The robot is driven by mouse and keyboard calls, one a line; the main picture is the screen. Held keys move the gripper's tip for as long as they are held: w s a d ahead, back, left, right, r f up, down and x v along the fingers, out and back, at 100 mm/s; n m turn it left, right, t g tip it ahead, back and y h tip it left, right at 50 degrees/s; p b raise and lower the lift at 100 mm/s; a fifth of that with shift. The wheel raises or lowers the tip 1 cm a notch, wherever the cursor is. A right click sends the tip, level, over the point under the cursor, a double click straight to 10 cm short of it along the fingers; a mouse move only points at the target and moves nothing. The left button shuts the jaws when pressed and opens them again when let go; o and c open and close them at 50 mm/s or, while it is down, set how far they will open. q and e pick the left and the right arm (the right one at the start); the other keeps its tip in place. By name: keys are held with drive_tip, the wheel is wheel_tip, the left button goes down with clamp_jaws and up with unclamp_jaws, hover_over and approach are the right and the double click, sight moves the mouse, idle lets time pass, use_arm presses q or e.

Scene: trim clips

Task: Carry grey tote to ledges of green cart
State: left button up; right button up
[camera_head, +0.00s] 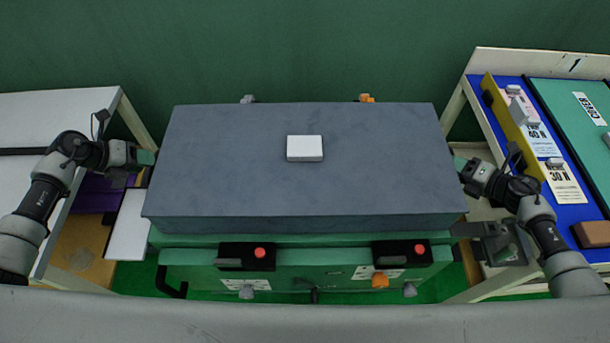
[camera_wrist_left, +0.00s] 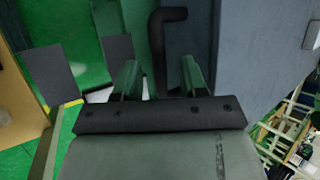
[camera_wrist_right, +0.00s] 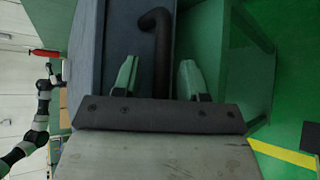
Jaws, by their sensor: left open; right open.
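The large grey tote (camera_head: 230,180) is lidded and level in the middle of the head view, with a small white block (camera_head: 304,148) on top. The green cart (camera_head: 330,270) shows below its front edge; the tote hides the ledges, so I cannot tell whether it rests on them. My left gripper (camera_head: 147,157) is at the tote's left end, open, with a black handle (camera_wrist_left: 158,50) between its fingers in the left wrist view. My right gripper (camera_head: 460,163) is at the right end, open, with another black handle (camera_wrist_right: 157,50) between its fingers.
A white table (camera_head: 50,110) stands at the left. At the right is a bench with a blue mat (camera_head: 575,212), yellow bar and labelled cards. The cart's front carries two black clamps (camera_head: 247,257) with red buttons. A green wall is behind.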

drive_tip(key=shift+a, duration=0.15)
drive_tip(key=shift+s, duration=0.2)
use_arm(q)
drive_tip(key=v, duration=0.4)
drive_tip(key=shift+a, duration=0.1)
use_arm(e)
drive_tip(key=v, duration=1.2)
drive_tip(key=shift+w+d, duration=0.2)
drive_tip(key=shift+w, duration=0.05)
use_arm(q)
drive_tip(key=shift+r, duration=0.1)
